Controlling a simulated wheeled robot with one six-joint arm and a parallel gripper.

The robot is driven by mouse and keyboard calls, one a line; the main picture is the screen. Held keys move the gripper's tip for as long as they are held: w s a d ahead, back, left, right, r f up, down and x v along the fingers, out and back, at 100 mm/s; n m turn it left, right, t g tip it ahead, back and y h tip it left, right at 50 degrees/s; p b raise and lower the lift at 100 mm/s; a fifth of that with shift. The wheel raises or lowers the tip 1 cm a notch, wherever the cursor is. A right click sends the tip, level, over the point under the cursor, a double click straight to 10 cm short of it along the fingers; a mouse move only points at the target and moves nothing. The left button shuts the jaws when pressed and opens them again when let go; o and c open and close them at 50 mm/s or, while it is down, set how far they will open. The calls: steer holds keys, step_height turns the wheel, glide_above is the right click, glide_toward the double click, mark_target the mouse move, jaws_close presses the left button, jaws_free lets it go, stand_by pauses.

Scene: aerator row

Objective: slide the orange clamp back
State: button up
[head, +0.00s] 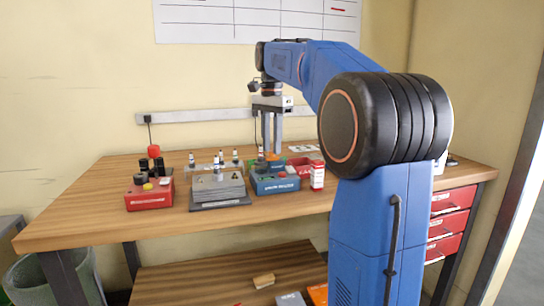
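A small orange part (275,157), which may be the orange clamp, shows just below my gripper's fingertips, behind the blue box (275,183) on the wooden bench. It is too small and too hidden to tell its shape. My gripper (271,150) points straight down from the end of my arm. Its two grey fingers look slightly apart. Whether they touch the orange part or hold it, I cannot tell from this distance.
A red box with dark knobs (150,196) and a grey stepped block (218,188) stand left of the blue box. A red-and-white bottle (317,177) stands to its right. Several small vials (235,157) stand behind. The bench's left end (80,222) is clear.

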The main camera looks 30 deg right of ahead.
steer(key=shift+f, duration=0.75)
steer(key=shift+r, duration=0.15)
stand_by(0.3)
steer(key=c, duration=0.7)
